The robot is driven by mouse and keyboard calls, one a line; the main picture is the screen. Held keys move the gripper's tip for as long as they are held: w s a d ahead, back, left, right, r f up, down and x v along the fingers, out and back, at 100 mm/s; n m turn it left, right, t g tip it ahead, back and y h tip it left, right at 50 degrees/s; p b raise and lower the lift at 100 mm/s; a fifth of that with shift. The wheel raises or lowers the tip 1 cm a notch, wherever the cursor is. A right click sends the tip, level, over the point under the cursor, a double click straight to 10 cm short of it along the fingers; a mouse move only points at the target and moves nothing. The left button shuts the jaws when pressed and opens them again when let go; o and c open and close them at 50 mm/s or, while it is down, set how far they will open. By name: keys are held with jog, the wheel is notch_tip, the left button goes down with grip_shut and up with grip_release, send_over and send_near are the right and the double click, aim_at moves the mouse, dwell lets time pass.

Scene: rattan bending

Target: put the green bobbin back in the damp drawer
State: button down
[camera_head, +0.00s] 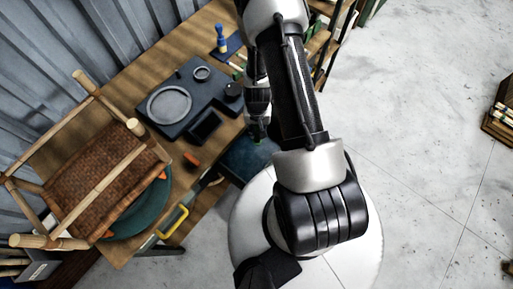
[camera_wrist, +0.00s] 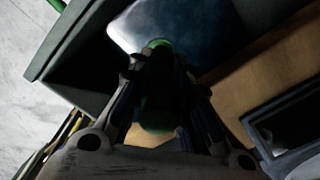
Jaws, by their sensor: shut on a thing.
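The green bobbin (camera_wrist: 157,115) is between the fingers of my gripper (camera_wrist: 160,78) in the wrist view. Its body is in deep shade and a brighter green end shows at the far side. In the head view my gripper (camera_head: 258,128) points down over an open drawer (camera_head: 238,162) at the table's front edge, with a bit of green at its tip. The drawer also shows in the wrist view as a dark green wall (camera_wrist: 62,62) around a blue-grey inside. I cannot tell whether the bobbin touches the drawer's floor.
A dark station (camera_head: 208,92) with a round dish and a small tray stands on the wooden table. A chair frame with a woven seat (camera_head: 100,185) stands at left. A yellow handle (camera_head: 172,221) juts from the table front. A blue-and-yellow tool (camera_head: 221,40) stands behind.

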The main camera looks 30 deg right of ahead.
aim_at(257, 140)
notch_tip(257, 140, down, 9)
jog(key=b, duration=0.7)
jog(key=shift+w+f+b, duration=0.1)
jog(key=shift+f+b, duration=0.05)
jog(key=shift+b, duration=0.25)
jog(key=shift+f+b, duration=1.7)
jog(key=shift+f, duration=0.65)
jog(key=shift+f, duration=0.25)
jog(key=c, duration=1.4)
grip_release()
jog(key=shift+r, duration=0.1)
jog(key=shift+r, duration=0.1)
